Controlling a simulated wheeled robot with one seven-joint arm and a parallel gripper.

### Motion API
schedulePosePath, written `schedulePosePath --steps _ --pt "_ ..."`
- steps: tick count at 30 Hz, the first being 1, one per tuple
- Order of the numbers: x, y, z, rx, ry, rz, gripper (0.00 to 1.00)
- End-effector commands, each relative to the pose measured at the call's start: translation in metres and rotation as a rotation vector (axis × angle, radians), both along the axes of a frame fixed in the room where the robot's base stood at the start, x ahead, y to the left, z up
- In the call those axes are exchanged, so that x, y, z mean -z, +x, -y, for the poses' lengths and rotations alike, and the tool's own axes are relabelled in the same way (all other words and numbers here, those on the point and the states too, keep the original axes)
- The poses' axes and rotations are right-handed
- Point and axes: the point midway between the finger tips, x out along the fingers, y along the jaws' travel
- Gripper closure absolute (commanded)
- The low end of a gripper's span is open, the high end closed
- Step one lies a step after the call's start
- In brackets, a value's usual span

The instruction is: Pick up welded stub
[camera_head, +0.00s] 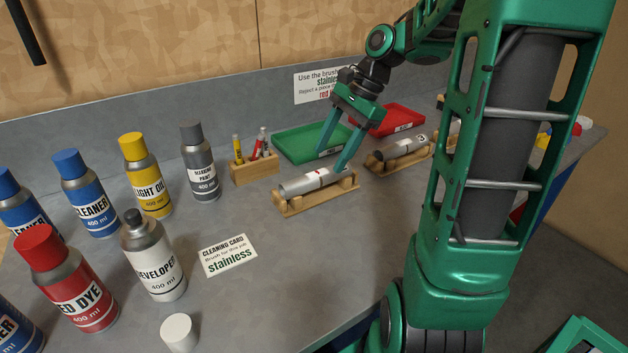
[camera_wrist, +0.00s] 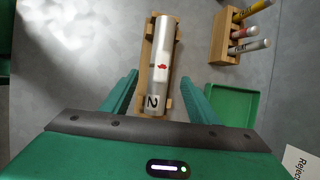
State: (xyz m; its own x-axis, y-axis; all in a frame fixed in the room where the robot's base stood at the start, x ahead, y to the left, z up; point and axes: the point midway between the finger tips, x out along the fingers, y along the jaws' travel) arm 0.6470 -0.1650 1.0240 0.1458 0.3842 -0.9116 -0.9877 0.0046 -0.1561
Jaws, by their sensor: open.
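A welded stub (camera_head: 315,182), a silvery tube with a red mark at its middle, lies on a wooden cradle (camera_head: 318,201) on the bench. In the wrist view the same stub (camera_wrist: 163,52) bears a "2" near its close end. My gripper (camera_head: 332,158) is open, its fingers pointing down at the stub. In the wrist view my gripper's fingers (camera_wrist: 160,90) are on either side of the stub's near part, with gaps to both sides. Another stub (camera_head: 404,147), marked 3, lies on a second cradle to the right.
A green tray (camera_head: 281,141) and a red tray (camera_head: 385,125) lie behind the cradles. A wooden marker holder (camera_head: 247,172) stands left of the near cradle. Several spray cans, including a developer can (camera_head: 154,262), stand at left.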

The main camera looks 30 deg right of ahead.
Motion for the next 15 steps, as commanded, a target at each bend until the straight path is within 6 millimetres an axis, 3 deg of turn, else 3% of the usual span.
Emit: schedulePosePath --steps 8,15 --pt "0.019 0.002 -0.008 -0.001 -0.001 -0.002 0.46" --pt "0.047 0.008 -0.023 -0.001 0.0 -0.003 0.46"
